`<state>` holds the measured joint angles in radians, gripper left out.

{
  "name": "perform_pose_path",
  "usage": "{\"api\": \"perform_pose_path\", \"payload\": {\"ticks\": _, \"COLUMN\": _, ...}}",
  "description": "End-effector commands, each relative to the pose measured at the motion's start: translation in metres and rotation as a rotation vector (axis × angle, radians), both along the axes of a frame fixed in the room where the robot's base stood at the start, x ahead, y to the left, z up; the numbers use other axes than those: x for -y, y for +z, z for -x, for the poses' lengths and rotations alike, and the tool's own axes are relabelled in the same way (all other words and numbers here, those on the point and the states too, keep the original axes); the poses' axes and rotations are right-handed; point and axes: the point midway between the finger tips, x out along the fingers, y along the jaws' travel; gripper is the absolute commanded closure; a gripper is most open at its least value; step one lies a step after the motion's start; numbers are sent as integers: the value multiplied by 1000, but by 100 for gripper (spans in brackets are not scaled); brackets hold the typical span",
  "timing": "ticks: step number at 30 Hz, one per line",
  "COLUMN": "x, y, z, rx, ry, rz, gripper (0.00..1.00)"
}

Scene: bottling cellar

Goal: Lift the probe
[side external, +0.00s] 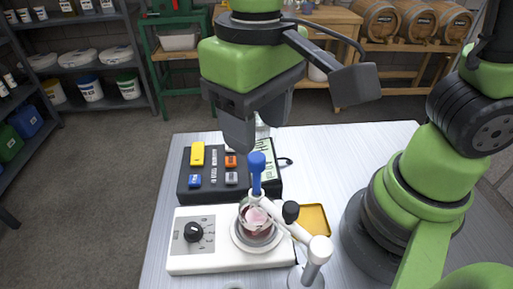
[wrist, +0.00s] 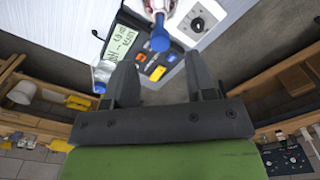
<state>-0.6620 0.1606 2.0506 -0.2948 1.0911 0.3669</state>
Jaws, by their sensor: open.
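The probe has a blue handle (side external: 257,172) and stands upright in a glass beaker (side external: 246,218) of pinkish liquid. A white holder arm (side external: 292,228) reaches to it from the right. The beaker sits on a white stirrer plate (side external: 190,262) with a black knob. My gripper (side external: 240,140) is above and behind the probe, apart from it, fingers pointing down. In the wrist view my gripper (wrist: 160,75) has its two fingers spread with nothing between them. The blue probe top (wrist: 159,41) shows just beyond the fingertips there.
A dark meter (side external: 207,190) with coloured buttons and a display stands behind the stirrer. A yellow tray (side external: 313,219) lies right of the beaker. A clear bottle (wrist: 102,76) stands by the meter. The table's right rear (side external: 350,150) is clear.

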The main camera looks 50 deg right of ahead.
Motion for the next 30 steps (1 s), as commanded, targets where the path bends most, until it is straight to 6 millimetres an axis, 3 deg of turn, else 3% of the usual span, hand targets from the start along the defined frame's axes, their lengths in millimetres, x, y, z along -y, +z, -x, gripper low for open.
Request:
{"api": "perform_pose_path", "payload": {"ticks": 3, "x": 1, "y": -21, "z": 1, "rx": -5, "ry": 0, "rz": 4, "gripper": 49}}
{"api": "perform_pose_path", "payload": {"ticks": 9, "x": 0, "y": -43, "z": 0, "rx": -2, "ry": 0, "rz": 2, "gripper": 49}}
{"api": "perform_pose_path", "payload": {"ticks": 20, "x": 0, "y": -49, "z": 0, "rx": 1, "ry": -1, "rz": -1, "gripper": 49}}
{"api": "perform_pose_path", "payload": {"ticks": 21, "x": 0, "y": -49, "z": 0, "rx": 1, "ry": -1, "rz": -1, "gripper": 52}}
{"api": "perform_pose_path", "payload": {"ticks": 23, "x": 0, "y": -49, "z": 0, "rx": 1, "ry": -1, "rz": -1, "gripper": 66}}
{"api": "perform_pose_path", "payload": {"ticks": 27, "x": 0, "y": -49, "z": 0, "rx": 1, "ry": -1, "rz": -1, "gripper": 98}}
{"api": "perform_pose_path", "payload": {"ticks": 30, "x": 0, "y": -49, "z": 0, "rx": 1, "ry": 0, "rz": -1, "gripper": 100}}
